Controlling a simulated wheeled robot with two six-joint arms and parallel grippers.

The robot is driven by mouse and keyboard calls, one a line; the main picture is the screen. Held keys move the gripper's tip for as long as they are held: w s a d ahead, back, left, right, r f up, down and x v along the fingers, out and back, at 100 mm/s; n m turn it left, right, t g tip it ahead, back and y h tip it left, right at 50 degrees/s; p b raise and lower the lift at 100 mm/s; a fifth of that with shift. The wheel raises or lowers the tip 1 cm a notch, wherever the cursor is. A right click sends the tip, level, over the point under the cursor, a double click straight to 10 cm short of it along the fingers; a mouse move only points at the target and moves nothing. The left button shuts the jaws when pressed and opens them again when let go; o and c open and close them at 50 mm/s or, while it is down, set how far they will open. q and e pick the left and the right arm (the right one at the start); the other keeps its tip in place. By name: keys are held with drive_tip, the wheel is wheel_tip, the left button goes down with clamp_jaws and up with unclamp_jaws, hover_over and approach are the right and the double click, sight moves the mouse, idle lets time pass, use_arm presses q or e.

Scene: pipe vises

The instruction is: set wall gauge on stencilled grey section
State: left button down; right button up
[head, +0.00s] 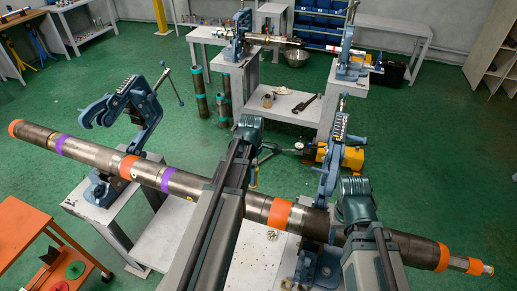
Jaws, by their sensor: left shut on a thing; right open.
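A long dark grey pipe (92,152) with orange and purple bands runs across the front, clamped in two blue vises (132,105) (328,165). I cannot read which grey section is stencilled; a small yellow mark (188,197) shows right of the second purple band. My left gripper (266,151) is beyond the pipe, shut on what looks like the wall gauge (299,146), a small round dial on a thin arm. It is held apart from the pipe. My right gripper (340,213) is open at the pipe's right part; its fingers are mostly hidden by my arm.
Grey stands (110,213) carry the vises. A yellow machine (342,157) is behind the right vise. A second pipe (275,39) in vises is at the back. An orange cart (22,228) stands front left. Green floor (60,105) is open at left.

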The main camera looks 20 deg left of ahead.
use_arm(q)
drive_tip(key=shift+w+a+r, duration=0.1)
drive_tip(key=shift+w+r, duration=0.25)
drive_tip(key=shift+r, duration=0.05)
drive_tip(key=shift+s+f+b, duration=0.2)
drive_tip(key=shift+b, duration=0.1)
drive_tip(key=shift+w+f+b, duration=0.1)
drive_tip(key=shift+f+b, duration=0.35)
drive_tip(key=shift+f, duration=0.1)
wheel_tip(320, 180, down, 7)
drive_tip(key=b, duration=0.7)
use_arm(e)
wheel_tip(320, 180, down, 8)
drive_tip(key=shift+r, duration=0.15)
use_arm(q)
drive_tip(key=shift+f+b, duration=0.35)
drive_tip(key=shift+b, duration=0.05)
use_arm(e)
drive_tip(key=shift+f, duration=0.35)
use_arm(q)
drive_tip(key=shift+r, duration=0.1)
wheel_tip(320, 180, up, 7)
drive_tip(key=p, duration=0.7)
use_arm(e)
wheel_tip(320, 180, up, 7)
drive_tip(key=shift+w, duration=0.1)
